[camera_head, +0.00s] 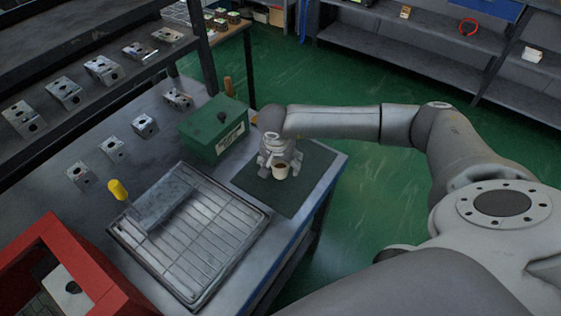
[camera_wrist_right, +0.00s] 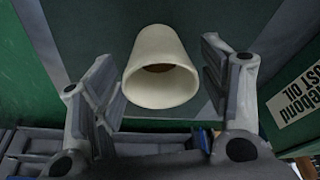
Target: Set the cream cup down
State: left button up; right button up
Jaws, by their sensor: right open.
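The cream cup (camera_head: 281,171) appears upright on the dark green mat (camera_head: 288,198) at the right end of the bench, its mouth showing something brown inside. My right gripper (camera_head: 271,162) is beside it, with its fingers on either side. In the right wrist view the cup (camera_wrist_right: 161,72) is between the two open fingers, with a gap on each side. The cup's base is partly hidden in the head view. My left gripper is not in view.
A green box (camera_head: 214,128) with a label stands just left of the mat. A wire rack tray (camera_head: 243,243) with a yellow-handled tool (camera_head: 160,200) lies in front. A red frame (camera_head: 65,250) is at lower left. Several metal valve blocks (camera_head: 145,126) stand behind. Part of the mat is bare.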

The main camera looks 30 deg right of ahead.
jog(key=b+v, duration=0.2)
jog(key=v, duration=1)
jog(key=shift+b, duration=0.35)
